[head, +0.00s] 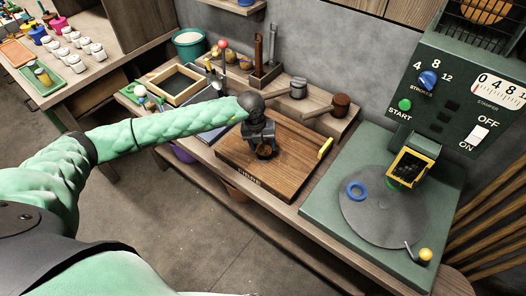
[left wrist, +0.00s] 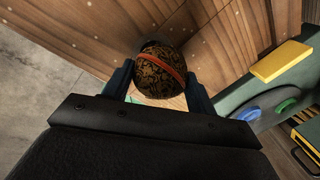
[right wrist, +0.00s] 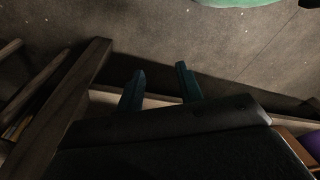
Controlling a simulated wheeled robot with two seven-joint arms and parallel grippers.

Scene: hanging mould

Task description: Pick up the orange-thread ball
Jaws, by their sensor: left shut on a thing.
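The orange-thread ball (left wrist: 160,70) is dark with a brown-gold pattern and an orange band around it. In the left wrist view it sits between the two fingers of my left gripper (left wrist: 158,88), which is shut on it. In the head view my left gripper (head: 262,146) points down over the wooden board (head: 290,175), and a small part of the ball (head: 264,151) shows below the fingers. I cannot tell whether the ball touches the board. My right gripper (right wrist: 160,88) shows only in the right wrist view, with its fingers apart and nothing between them.
A green machine with a grey turntable (head: 375,218) and a blue ring (head: 356,190) stands at the right. A yellow block (head: 325,149) lies at the board's right edge.

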